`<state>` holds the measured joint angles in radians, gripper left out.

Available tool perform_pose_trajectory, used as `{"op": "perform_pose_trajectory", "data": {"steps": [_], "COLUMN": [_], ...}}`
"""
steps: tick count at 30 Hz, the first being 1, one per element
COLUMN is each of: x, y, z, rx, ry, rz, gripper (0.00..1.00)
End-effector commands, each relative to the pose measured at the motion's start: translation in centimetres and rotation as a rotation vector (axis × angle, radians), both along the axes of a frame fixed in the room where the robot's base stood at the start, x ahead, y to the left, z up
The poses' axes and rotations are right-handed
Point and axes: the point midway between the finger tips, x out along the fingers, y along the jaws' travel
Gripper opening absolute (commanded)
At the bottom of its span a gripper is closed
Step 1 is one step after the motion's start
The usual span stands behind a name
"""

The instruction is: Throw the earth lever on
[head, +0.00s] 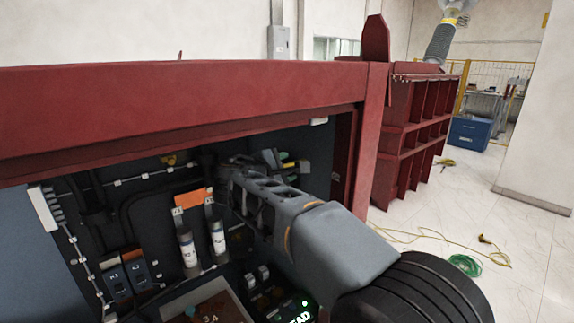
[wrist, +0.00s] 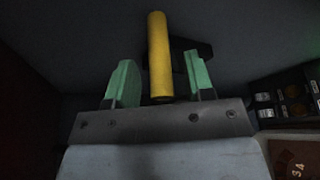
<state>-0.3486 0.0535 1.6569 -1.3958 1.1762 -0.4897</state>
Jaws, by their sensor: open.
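A yellow rod-shaped handle, which I take to be the earth lever (wrist: 159,55), stands upright in the picture in the wrist view. A dark mount shows behind it. My gripper (wrist: 160,82) is open, with one green finger on each side of the handle. A gap shows between each finger and the handle, so it is not gripped. In the head view my gripper (head: 285,163) reaches into the dark cabinet at its right end. My arm hides much of that area, and the lever is hard to make out there.
A red frame beam (head: 190,105) runs above the cabinet opening, and a red post (head: 369,140) stands close right of my gripper. An orange plate (head: 193,198), white-labelled cylinders (head: 188,250) and dark switches (head: 128,277) sit left of my arm. Cables (head: 465,264) lie on the floor.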

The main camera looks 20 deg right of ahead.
Motion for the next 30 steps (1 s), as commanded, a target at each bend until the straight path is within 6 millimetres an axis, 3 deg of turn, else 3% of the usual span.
{"op": "perform_pose_trajectory", "data": {"steps": [15, 30], "x": [0.85, 0.84], "y": [-0.96, -0.95], "z": [-0.3, -0.29], "rx": [0.0, 0.001], "ry": [0.0, 0.0], "rz": [0.0, 0.001], "gripper": [0.48, 0.01]}}
